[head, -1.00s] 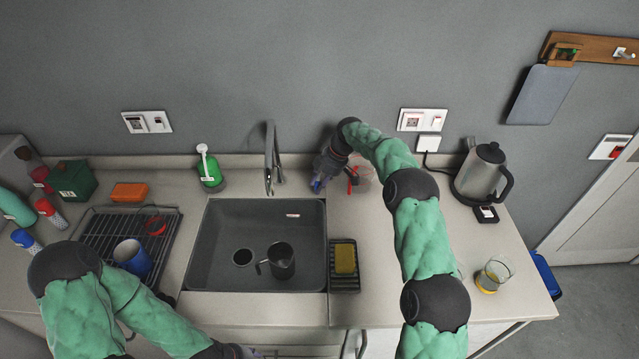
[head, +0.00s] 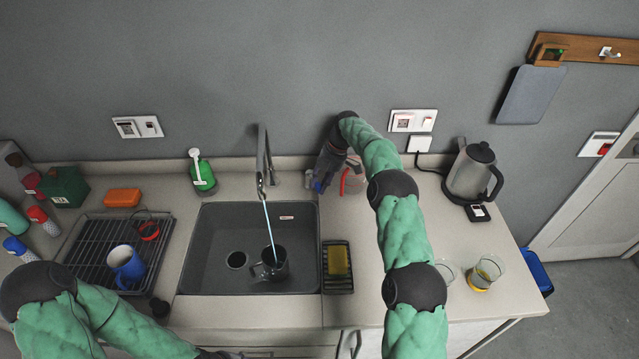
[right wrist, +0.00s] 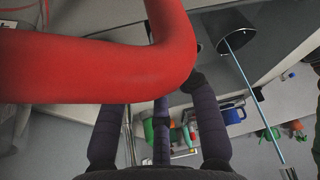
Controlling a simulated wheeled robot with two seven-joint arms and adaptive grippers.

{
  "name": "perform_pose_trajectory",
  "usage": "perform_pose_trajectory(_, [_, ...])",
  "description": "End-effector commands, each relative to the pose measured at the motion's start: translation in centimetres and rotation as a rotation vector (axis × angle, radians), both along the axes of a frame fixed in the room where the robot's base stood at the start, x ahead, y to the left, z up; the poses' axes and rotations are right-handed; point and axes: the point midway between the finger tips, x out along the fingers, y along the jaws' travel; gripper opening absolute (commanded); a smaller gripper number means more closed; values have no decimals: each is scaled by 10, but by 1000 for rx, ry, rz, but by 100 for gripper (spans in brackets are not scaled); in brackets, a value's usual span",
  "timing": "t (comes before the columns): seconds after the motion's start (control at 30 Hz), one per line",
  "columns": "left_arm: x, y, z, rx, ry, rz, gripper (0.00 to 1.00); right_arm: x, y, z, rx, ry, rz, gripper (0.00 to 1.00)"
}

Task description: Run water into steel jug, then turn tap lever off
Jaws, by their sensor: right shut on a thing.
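The dark steel jug (head: 270,265) stands upright in the grey sink (head: 225,222), its handle to the left. The tap (head: 263,165) runs a thin stream of water (head: 269,225) down into the jug. The stream and jug (right wrist: 228,32) also show in the right wrist view. My right gripper's dark fingers (right wrist: 160,135) show in the right wrist view.
A red-handled item (head: 352,181) stands close beside my right gripper; a red curve (right wrist: 100,60) fills much of the wrist view. Left are a drying rack (head: 88,240) and blue mug (head: 126,264). Right are a sponge (head: 337,261), kettle (head: 472,172) and glass (head: 486,272).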

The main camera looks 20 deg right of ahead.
Motion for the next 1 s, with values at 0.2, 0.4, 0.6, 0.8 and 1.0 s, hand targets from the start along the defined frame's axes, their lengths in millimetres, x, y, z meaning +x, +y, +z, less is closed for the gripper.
perform_pose_trajectory(0.2, [0, 0, 0, 0, 0, 0, 40, 1, 1, 1, 1, -4, -1, 57])
perform_pose_trajectory(0.4, [0, 0, 0, 0, 0, 0, 40, 1, 1, 1, 1, -2, -2, 57])
perform_pose_trajectory(0.6, [0, 0, 0, 0, 0, 0, 40, 1, -2, 7, 0, -2, -2, 57])
perform_pose_trajectory(0.8, [0, 0, 0, 0, 0, 0, 40, 2, -13, 34, 0, -4, -3, 57])
perform_pose_trajectory(1.0, [0, 0, 0, 0, 0, 0, 40, 3, -24, 58, 0, -3, -2, 57])
